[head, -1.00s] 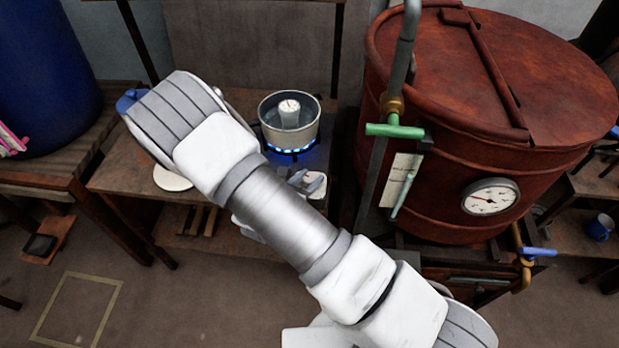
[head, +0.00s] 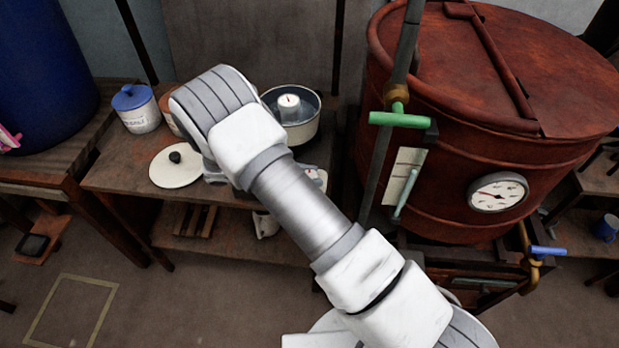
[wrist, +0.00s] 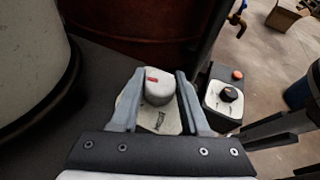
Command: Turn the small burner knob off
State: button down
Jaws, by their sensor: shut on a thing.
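The small burner knob (wrist: 158,87) is light grey with a red mark and sits on a pale plate (wrist: 150,122) in the wrist view. My gripper (wrist: 159,75) has one finger on each side of it and is shut on it. In the head view my arm hides the knob and my fingers. The metal pot (head: 307,131) stands on the bench with a small white dial-like thing (head: 289,104) in it. No blue flame shows under the visible part of the pot. The pot's side also shows large at left in the wrist view (wrist: 30,60).
A pale box (wrist: 226,103) with a black knob and red button is close right of my gripper. A lid (head: 172,172) and a blue-topped jar (head: 138,108) are on the bench (head: 120,178). The large red vat (head: 450,190) stands right, with a green-handled valve (head: 400,119).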

jog(key=shift+m+g+b, duration=0.55)
jog(key=shift+m+g, duration=0.45)
jog(key=shift+g, duration=0.2)
jog(key=shift+c, duration=2)
grip_release()
jog(key=v, duration=1.7)
jog(key=shift+w+a+f, duration=0.1)
jog(key=shift+w+a, duration=0.1)
jog(key=shift+a, duration=0.1)
